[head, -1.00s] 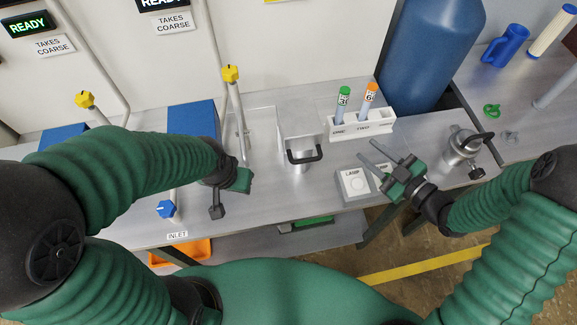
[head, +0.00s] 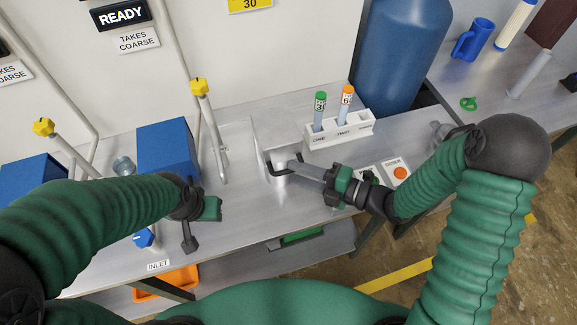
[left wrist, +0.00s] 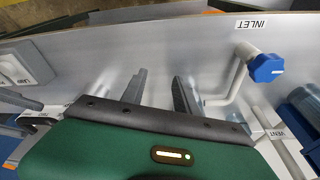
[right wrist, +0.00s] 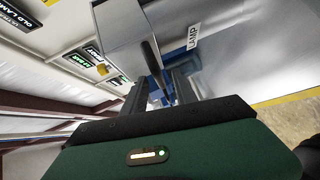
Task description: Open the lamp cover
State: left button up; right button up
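The lamp cover, a grey metal box (head: 270,143) with a black bar handle (head: 273,168), stands on the bench in the middle of the head view. The box (right wrist: 122,32) and its handle (right wrist: 150,58) also show in the right wrist view. My right gripper (head: 296,169) is at the handle; its fingers (right wrist: 163,82) are apart, with the handle's bar running between their tips. Whether they touch it I cannot tell. My left gripper (head: 190,243) hangs over the bench's front left; its fingers (left wrist: 158,82) are apart and empty.
A white rack (head: 340,127) with a green-capped and an orange-capped tube stands behind the right gripper. A blue cylinder (head: 400,50) is at the back. A yellow-knobbed lever (head: 208,115) stands left of the cover. A blue inlet knob (left wrist: 266,68) is near the left gripper.

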aim_at(288, 170)
jog(key=shift+x, duration=1.55)
jog(key=shift+s, duration=0.1)
jog(key=shift+c, duration=0.3)
grip_shut()
jog(key=shift+f, duration=0.1)
